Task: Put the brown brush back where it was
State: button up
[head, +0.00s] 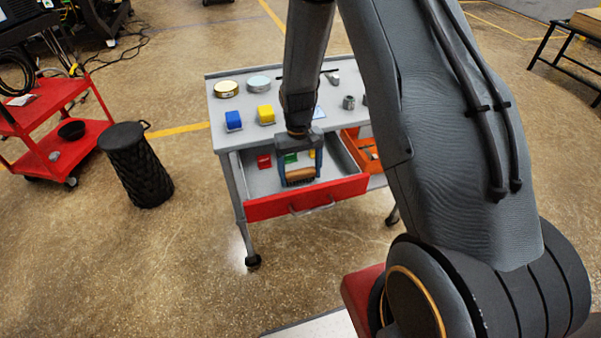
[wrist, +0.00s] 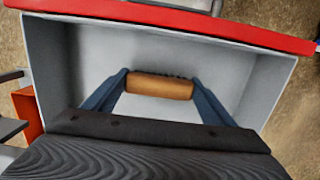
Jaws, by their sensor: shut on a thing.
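The brown brush (head: 300,174) is held between the two blue fingers of my gripper (head: 299,177), over the open drawer of the grey workbench. In the wrist view the brown brush (wrist: 160,86) lies crosswise between the fingertips of my gripper (wrist: 160,87), with a dark bristle edge along its far side. The open drawer (head: 305,200) has a red front and a grey inside. In the wrist view its pale floor (wrist: 210,65) shows around the brush. I cannot tell whether the brush touches the drawer floor.
Red (head: 263,161) and green (head: 290,157) blocks lie in the drawer behind my gripper. An orange bin (head: 362,150) is right of the drawer.

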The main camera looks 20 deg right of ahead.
aim_at(299, 169)
jog(key=shift+f, duration=0.3)
jog(key=o, duration=1.2)
jog(key=shift+f, duration=0.1)
notch_tip(299, 169, up, 12)
jog(key=w+f+b, duration=0.1)
jog(key=b, duration=0.2)
jog(key=s+r+t, duration=0.1)
jog(key=s+r, duration=0.2)
jog(key=s, duration=0.6)
jog(key=s+r+t, duration=0.1)
jog(key=s+r, duration=0.3)
jog(key=s, duration=0.5)
jog(key=shift+s+r, duration=0.1)
